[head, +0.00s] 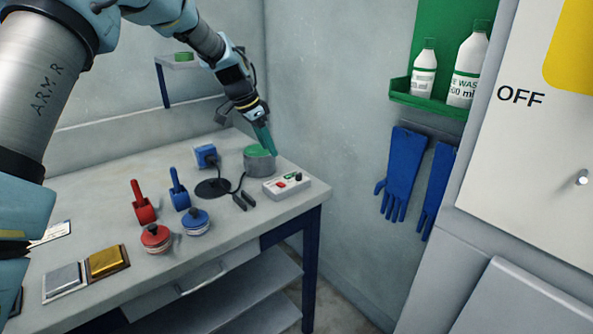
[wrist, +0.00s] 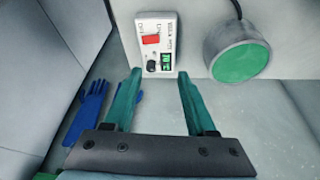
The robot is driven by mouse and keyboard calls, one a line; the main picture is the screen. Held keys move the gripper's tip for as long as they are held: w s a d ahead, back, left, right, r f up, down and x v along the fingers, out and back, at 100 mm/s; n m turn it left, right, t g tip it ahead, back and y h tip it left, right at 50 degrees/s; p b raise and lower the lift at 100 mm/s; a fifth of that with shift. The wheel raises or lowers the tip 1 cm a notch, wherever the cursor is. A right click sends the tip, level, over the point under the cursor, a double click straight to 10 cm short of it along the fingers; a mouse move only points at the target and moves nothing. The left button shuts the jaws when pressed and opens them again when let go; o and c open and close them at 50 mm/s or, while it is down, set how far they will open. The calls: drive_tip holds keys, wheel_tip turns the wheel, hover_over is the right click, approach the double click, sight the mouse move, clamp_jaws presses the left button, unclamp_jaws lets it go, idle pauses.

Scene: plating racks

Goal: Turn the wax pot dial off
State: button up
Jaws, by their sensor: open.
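The wax pot control box (head: 287,188) is a small white box at the right end of the bench. In the wrist view the box (wrist: 143,25) has a red switch (wrist: 151,40), a black dial (wrist: 152,66) and a small green display (wrist: 166,62). The dial's pointer setting is too small to read. The grey wax pot (head: 259,164) with green wax stands behind the box; it also shows in the wrist view (wrist: 238,62). My gripper (head: 269,150) is open and empty above the pot area. In the wrist view its teal fingers (wrist: 159,75) appear either side of the dial end.
A black cable and clip (head: 243,200) lie left of the box.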

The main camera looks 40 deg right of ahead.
sight(298, 173)
drive_tip(key=shift+m, duration=0.7)
drive_tip(key=s+d+f+p, duration=0.1)
drive_tip(key=d+f, duration=0.1)
drive_tip(key=f, duration=0.1)
drive_tip(key=s+d+f+p, duration=0.1)
drive_tip(key=d+f+p, duration=0.1)
drive_tip(key=d+f, duration=0.1)
drive_tip(key=s+d+f+p, duration=0.1)
drive_tip(key=d+f, duration=0.2)
drive_tip(key=f, duration=0.1)
drive_tip(key=shift+s+f+p, duration=0.15)
drive_tip(key=shift+s+p, duration=0.1)
drive_tip(key=shift+p, duration=0.15)
clamp_jaws()
